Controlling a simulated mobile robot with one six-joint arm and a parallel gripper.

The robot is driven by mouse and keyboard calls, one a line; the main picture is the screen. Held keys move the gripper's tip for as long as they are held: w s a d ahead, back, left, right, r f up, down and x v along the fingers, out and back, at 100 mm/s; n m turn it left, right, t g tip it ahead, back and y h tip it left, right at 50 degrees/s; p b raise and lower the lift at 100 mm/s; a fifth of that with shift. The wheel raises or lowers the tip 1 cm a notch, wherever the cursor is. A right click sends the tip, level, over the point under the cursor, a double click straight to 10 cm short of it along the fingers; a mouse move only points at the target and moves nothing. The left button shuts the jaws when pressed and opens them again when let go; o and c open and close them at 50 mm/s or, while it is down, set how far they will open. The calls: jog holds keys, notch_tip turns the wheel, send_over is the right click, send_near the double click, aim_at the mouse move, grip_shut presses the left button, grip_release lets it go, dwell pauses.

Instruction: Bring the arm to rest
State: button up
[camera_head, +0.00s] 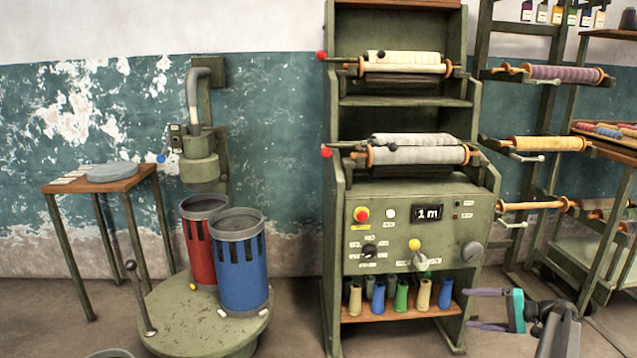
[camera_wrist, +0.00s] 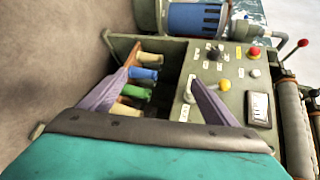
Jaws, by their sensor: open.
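My gripper (camera_head: 487,309) is at the lower right of the head view, in front of the right side of the green machine (camera_head: 337,230). Its two purple fingers are spread apart with nothing between them. In the wrist view, my gripper (camera_wrist: 155,90) shows its fingers apart over the machine's front. The control panel (camera_wrist: 228,85) is on the right there, and the spool shelf lies beyond and between the fingers. One finger overlaps part of the panel in that view. I cannot tell how far the fingers are from the machine.
Several coloured thread spools (camera_head: 401,296) stand on the machine's low shelf. Red and blue drums (camera_head: 240,265) stand on a round green platform (camera_head: 190,325) at left. A rack with fabric rolls (camera_head: 560,72) is at right. A small table (camera_head: 130,183) stands by the wall.

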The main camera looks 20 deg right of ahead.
jog(key=s+a+f+n+g+p, duration=0.1)
jog(key=a+f+g+p, duration=0.4)
jog(key=a, duration=1)
jog(key=a+f+n+g+p, duration=0.1)
jog(key=a+f+g+p, duration=0.15)
jog(key=a+f, duration=0.8)
jog(key=s+a+n+g+h+p, duration=0.15)
jog(key=s+a+p, duration=0.35)
jog(key=a, duration=0.5)
jog(key=s+a+n+g+h+p, duration=0.1)
jog(key=s+a+g+p, duration=0.15)
jog(key=s+a, duration=0.5)
jog(key=s+a+r+n+g+h+p, duration=0.1)
jog(key=s+a+n+g+h+p, duration=0.1)
jog(key=s, duration=0.8)
jog(key=s+a+r+n+g+h+p, duration=0.2)
jog(key=s+a+n+h+p, duration=0.2)
jog(key=s+a+p, duration=0.3)
jog(key=s+h, duration=0.1)
jog(key=s, duration=0.2)
jog(key=shift+s+a+r, duration=0.25)
jog(key=shift+s+a, duration=0.05)
jog(key=shift+a, duration=0.05)
